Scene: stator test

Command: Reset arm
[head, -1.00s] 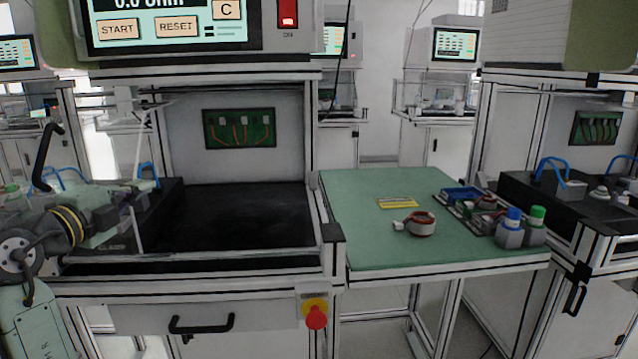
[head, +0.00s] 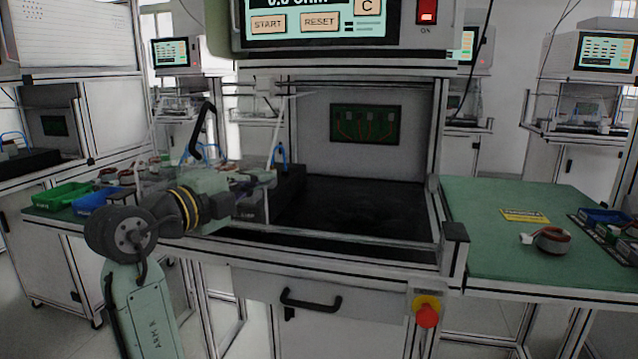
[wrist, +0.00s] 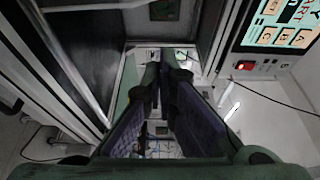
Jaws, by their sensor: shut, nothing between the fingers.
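My arm (head: 185,210) stands at the left in the head view, bent in front of the test station. My gripper (wrist: 166,75) shows in the wrist view with its two long fingers meeting at the tips, shut and empty. In the head view the gripper is hard to make out against the clutter behind it. The test station's black bay (head: 355,208) is empty to the right of the arm. A ring-shaped stator (head: 552,240) lies on the green table (head: 475,215) at the right, well away from the gripper.
A yellow label (head: 525,215) and a blue bin (head: 605,216) are on the right table. A green bin (head: 62,195) and another blue bin (head: 97,200) stand on the left table. The station's front rail and red stop button (head: 426,315) are near my arm's side.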

